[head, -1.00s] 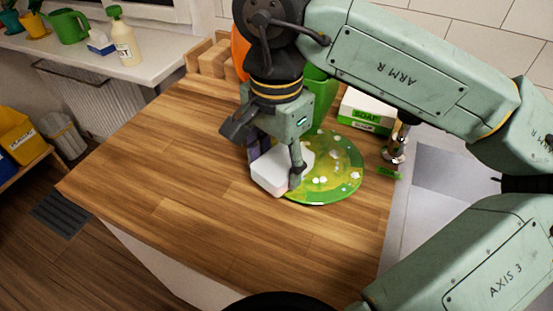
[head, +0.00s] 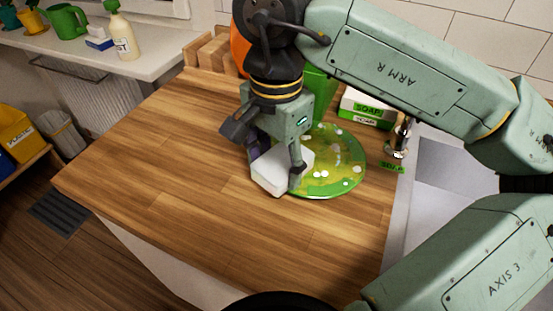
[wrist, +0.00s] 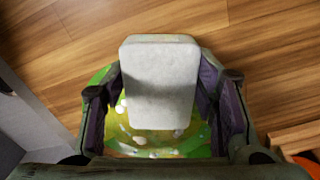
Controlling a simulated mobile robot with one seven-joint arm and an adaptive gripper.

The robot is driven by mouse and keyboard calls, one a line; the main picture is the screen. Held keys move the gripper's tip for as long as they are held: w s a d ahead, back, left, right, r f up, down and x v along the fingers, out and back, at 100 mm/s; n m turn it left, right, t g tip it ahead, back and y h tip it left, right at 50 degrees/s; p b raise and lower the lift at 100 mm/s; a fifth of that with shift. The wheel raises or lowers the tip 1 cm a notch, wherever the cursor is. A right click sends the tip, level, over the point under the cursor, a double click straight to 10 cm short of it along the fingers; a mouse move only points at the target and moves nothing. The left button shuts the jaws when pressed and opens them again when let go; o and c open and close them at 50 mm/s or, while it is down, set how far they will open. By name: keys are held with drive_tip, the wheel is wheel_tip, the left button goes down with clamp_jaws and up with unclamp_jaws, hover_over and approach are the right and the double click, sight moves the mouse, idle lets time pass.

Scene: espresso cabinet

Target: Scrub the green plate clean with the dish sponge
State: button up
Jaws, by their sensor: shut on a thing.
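The green plate (head: 341,163) lies on the wooden counter, with yellowish-brown smears and white foam-like spots on it. It also shows in the wrist view (wrist: 140,144), partly hidden behind the sponge. The dish sponge (head: 268,176) is a white block; in the wrist view it is a pale grey-white block (wrist: 161,85) between the fingers. My gripper (head: 275,160) is shut on the sponge and holds it over the left edge of the plate. I cannot tell whether the sponge touches the plate.
A green-and-white soap box (head: 367,108) stands behind the plate. A metal tap-like fitting (head: 398,140) and the grey sink (head: 455,190) are on the right. Wooden blocks (head: 207,60) and an orange object (head: 239,50) stand at the back. The counter's left and front (head: 190,180) are clear.

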drive_tip(key=shift+f, duration=0.25)
